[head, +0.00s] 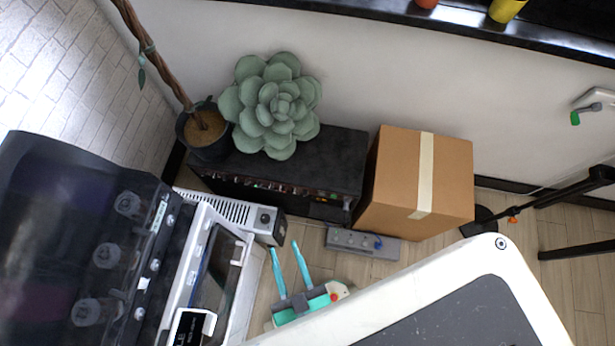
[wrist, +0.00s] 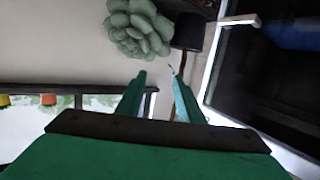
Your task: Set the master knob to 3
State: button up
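My gripper (head: 284,245) is open and empty, its two teal fingers apart, in the lower middle of the head view. The fingers also show apart in the wrist view (wrist: 159,76). A grey box (head: 347,243) with small knobs and one blue knob (head: 378,243) lies on the floor, right of my gripper and apart from it. A black cabinet (head: 335,150) stands against the wall, with a row of small knobs or sockets along its front edge (head: 290,189). No labels are readable, so I cannot tell which knob is the master or its setting.
A large green succulent (head: 275,105) and a potted trunk (head: 205,130) are by the cabinet. A cardboard box (head: 450,175) stands to its right. A white and dark machine (head: 215,260) is left of my gripper. A black stand (head: 545,205) is at right.

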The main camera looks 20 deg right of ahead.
jog(key=w+f+m+h, duration=0.1)
jog(key=w+f+h, duration=0.2)
jog(key=f, duration=0.6)
jog(key=w+f+h, duration=0.2)
jog(key=f, duration=0.8)
jog(key=g+h, duration=0.1)
jog(key=h, duration=0.4)
send_near(305, 193)
jog(key=x, duration=0.7)
jog(key=shift+w+d+f+n, duration=0.2)
jog(key=shift+f+n, duration=0.2)
jog(key=shift+f, duration=0.15)
grip_shut()
